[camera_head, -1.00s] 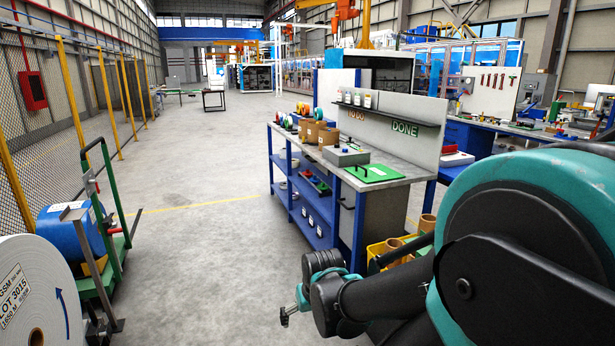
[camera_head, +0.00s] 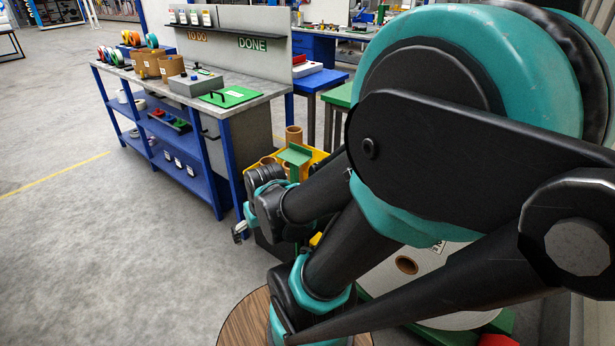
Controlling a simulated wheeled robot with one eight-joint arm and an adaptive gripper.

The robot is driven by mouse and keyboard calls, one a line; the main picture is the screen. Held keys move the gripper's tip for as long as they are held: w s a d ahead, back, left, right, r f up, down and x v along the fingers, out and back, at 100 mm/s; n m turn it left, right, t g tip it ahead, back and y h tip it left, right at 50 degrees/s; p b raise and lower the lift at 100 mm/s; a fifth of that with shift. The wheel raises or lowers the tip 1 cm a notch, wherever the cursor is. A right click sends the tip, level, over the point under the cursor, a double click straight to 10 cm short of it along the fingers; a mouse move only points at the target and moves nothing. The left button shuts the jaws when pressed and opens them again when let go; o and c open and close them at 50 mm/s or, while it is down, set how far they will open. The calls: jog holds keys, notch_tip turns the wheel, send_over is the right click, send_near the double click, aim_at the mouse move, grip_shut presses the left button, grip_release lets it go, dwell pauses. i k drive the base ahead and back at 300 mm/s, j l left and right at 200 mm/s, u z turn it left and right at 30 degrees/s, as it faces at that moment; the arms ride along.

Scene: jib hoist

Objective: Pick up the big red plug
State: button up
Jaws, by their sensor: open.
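I cannot pick out the big red plug for certain. A small red piece (camera_head: 159,112) sits among green and blue pieces in a dark tray (camera_head: 176,126) on the bench's blue middle shelf; it is too small to identify. My gripper (camera_head: 239,232) is at the end of my folded arm, in front of the bench's near right leg in the picture. It is open, and nothing shows between its fingers. It is well apart from the tray.
The workbench (camera_head: 262,84) holds cardboard tubes, tape rolls, a grey box (camera_head: 196,83) and a green mat (camera_head: 229,97). A yellow bin (camera_head: 314,158) with tubes stands behind my arm. A round wooden top (camera_head: 238,325) is at the bottom. The floor at left is clear.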

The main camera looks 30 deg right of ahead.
aim_at(159, 113)
jog(key=z, duration=0.5)
jog(key=i+j+u, duration=0.8)
jog(key=i+u, duration=0.15)
jog(key=i, duration=0.15)
jog(key=i+u, duration=0.3)
jog(key=i, duration=0.15)
jog(key=i+j+u, duration=0.1)
jog(key=i, duration=1.75)
jog(key=i+z, duration=0.2)
jog(key=i, duration=0.25)
jog(key=i+j+z, duration=0.25)
jog(key=i, duration=0.2)
jog(key=i+j+z, duration=0.2)
jog(key=i, duration=0.2)
jog(key=i+j+z, duration=0.2)
jog(key=i, duration=0.25)
